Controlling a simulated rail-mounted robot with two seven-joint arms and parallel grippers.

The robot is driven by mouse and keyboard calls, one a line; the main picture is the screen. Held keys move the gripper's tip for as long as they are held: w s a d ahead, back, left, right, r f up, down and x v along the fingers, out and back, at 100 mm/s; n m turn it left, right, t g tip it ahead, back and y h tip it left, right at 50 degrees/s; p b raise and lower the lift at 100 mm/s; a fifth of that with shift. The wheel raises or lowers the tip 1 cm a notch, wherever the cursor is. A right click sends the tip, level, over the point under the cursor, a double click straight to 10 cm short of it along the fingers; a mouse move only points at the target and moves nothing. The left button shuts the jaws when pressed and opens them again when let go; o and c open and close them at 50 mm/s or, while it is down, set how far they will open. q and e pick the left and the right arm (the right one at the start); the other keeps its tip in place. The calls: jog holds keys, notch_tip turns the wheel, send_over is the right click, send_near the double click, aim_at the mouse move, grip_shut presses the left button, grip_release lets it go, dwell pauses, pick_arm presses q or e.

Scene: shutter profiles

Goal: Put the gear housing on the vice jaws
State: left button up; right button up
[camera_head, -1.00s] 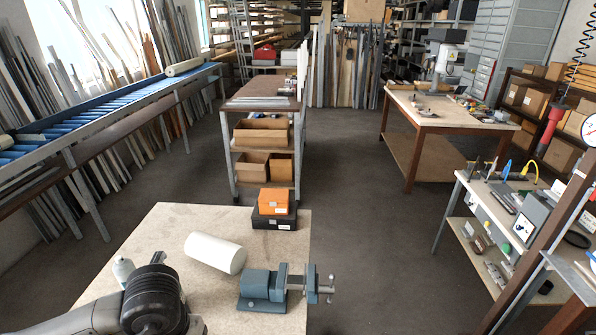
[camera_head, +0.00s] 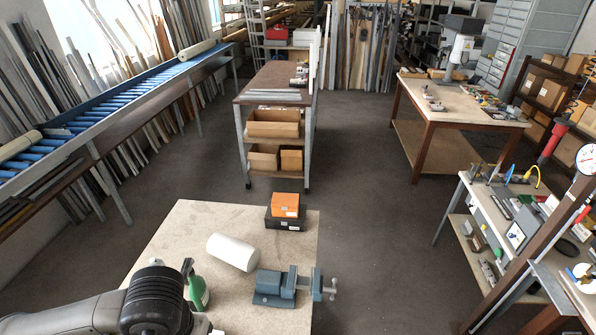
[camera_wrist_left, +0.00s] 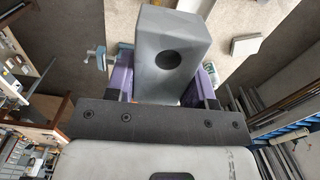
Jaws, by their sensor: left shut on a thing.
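The gear housing (camera_wrist_left: 170,50) appears to be the grey block with a round dark hole in the left wrist view. My left gripper (camera_wrist_left: 167,75) is shut on it, with a purple finger on each side. In the head view my wrist hides most of that gripper and the housing; a small grey part shows beside it. The blue-grey vice (camera_head: 288,286) stands near the table's right edge, to the right of my left arm and apart from it. It seems to show at the left in the left wrist view (camera_wrist_left: 97,56). My right gripper is not in view.
A white cylinder (camera_head: 233,252) lies on the pale table (camera_head: 190,225) behind and left of the vice. A green bottle (camera_head: 197,291) stands close beside my left wrist. An orange box (camera_head: 286,205) sits on a black box (camera_head: 285,221) at the back right corner.

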pick_arm(q)
jog(key=shift+r, duration=0.3)
